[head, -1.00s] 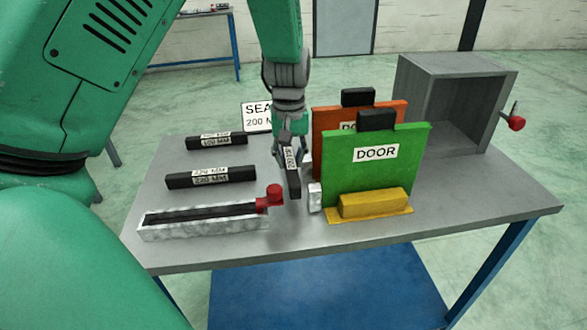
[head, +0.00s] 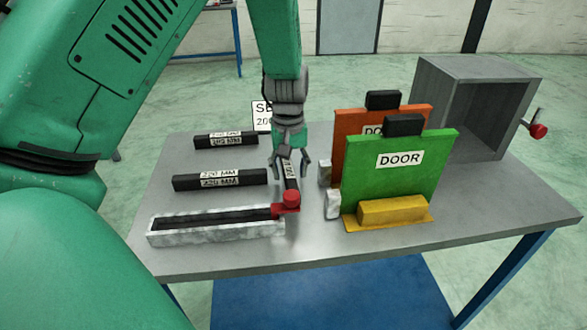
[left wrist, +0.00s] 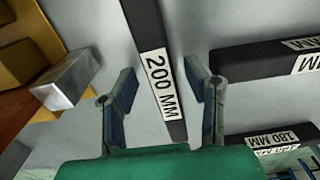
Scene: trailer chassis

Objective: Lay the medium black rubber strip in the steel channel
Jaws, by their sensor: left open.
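The strip's near end is partly hidden by the red knob (head: 291,197). The steel channel (head: 215,238) lies across the table's front left, its inside dark. My right gripper is not in view.
Strips labelled 220 MM (head: 245,182) and 180 MM (head: 226,138) lie behind the channel; the 220 MM one also shows in the wrist view (left wrist: 245,65). Green (head: 395,172) and orange (head: 345,122) doors stand to the right, with metal blocks (head: 333,204) nearby. A grey open box (head: 455,85) stands behind.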

